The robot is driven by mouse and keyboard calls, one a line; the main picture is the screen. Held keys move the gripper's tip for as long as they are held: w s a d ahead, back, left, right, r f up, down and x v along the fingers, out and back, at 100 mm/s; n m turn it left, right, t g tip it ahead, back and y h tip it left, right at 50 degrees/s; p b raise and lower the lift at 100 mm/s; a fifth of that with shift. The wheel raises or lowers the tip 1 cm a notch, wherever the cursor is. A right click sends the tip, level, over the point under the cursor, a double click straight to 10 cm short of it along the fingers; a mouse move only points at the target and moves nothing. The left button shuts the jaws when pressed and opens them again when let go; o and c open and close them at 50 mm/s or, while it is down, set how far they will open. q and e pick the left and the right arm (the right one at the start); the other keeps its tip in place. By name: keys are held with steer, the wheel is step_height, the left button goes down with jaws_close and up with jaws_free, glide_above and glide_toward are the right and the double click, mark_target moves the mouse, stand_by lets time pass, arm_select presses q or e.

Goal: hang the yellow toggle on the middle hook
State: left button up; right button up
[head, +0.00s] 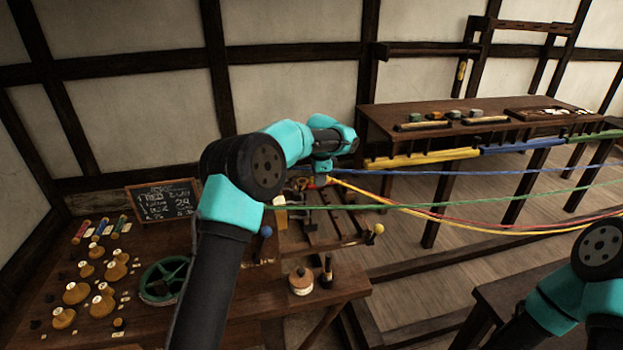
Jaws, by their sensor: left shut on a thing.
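My left gripper (323,172) reaches forward over the far end of the left bench. It is shut at the end of the yellow rope (420,213), where a small yellow piece, apparently the yellow toggle (329,181), shows at its fingertips. Most of the toggle is hidden by the fingers. The red rope (455,217) and blue rope (420,172) also run to about this spot. The green rope (430,206) passes just below. The hooks cannot be made out clearly behind my gripper and arm. My right arm shows at the lower right; its gripper is out of view.
A yellow-knobbed lever (378,229) and a blue-knobbed one (265,231) stand near the gripper. The left bench (240,305) carries a green wheel (163,279), spools (76,293), a jar (300,281) and a chalkboard (163,200). A long table (385,117) stands at the back right.

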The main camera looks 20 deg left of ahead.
arm_select(q)
steer(key=shift+f, duration=0.3)
stand_by(0.4)
steer(key=shift+f, duration=2.95)
steer(key=shift+f, duration=0.25)
steer(key=o, duration=0.9)
steer(key=shift+r, duration=4)
